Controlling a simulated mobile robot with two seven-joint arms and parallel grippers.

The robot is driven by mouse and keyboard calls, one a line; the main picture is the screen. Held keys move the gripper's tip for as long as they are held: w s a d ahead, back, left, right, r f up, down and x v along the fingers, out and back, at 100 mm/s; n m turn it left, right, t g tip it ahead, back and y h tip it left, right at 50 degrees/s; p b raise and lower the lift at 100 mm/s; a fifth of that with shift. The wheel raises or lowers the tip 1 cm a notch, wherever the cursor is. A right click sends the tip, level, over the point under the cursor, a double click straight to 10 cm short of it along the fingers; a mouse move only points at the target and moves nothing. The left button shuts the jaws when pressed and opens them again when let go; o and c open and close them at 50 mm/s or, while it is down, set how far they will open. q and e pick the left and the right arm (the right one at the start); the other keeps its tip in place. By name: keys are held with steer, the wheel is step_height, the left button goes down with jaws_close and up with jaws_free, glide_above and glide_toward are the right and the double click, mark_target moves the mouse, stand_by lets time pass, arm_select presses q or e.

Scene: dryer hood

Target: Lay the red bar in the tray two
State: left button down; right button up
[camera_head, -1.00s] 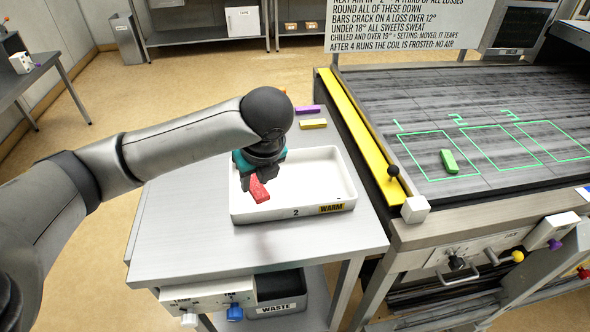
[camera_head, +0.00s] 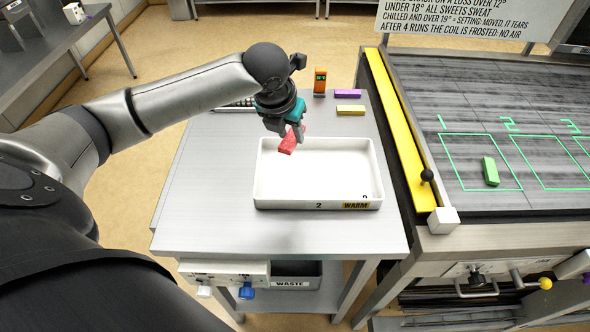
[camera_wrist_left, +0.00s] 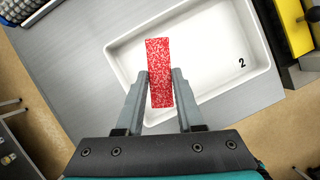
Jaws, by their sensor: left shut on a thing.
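The red bar (camera_head: 289,142) is held in my left gripper (camera_head: 292,130), above the back left part of the white tray two (camera_head: 290,204). In the left wrist view the speckled red bar (camera_wrist_left: 159,75) sits between the two fingers of my left gripper (camera_wrist_left: 160,92), with the tray (camera_wrist_left: 225,95) below it. The tray is marked 2 and WARM on its front wall. Its visible floor is empty. My right gripper is not in view.
A purple bar (camera_head: 348,94), a yellow bar (camera_head: 350,110) and an orange device (camera_head: 320,81) are on the table behind the tray. A green bar (camera_head: 490,171) lies on the belt in square 1. The table left of the tray (camera_head: 210,190) is clear.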

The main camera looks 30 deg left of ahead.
mark_target(293, 175)
arm_select(q)
step_height(293, 175, down, 12)
steer(key=shift+f+b, duration=0.2)
steer(key=shift+b, duration=0.3)
steer(key=c, duration=0.5)
jaws_free()
steer(key=shift+c, duration=0.2)
steer(key=shift+r, duration=0.1)
steer(key=p+v, duration=0.1)
steer(key=v, duration=1.1)
steer(key=shift+p, duration=0.35)
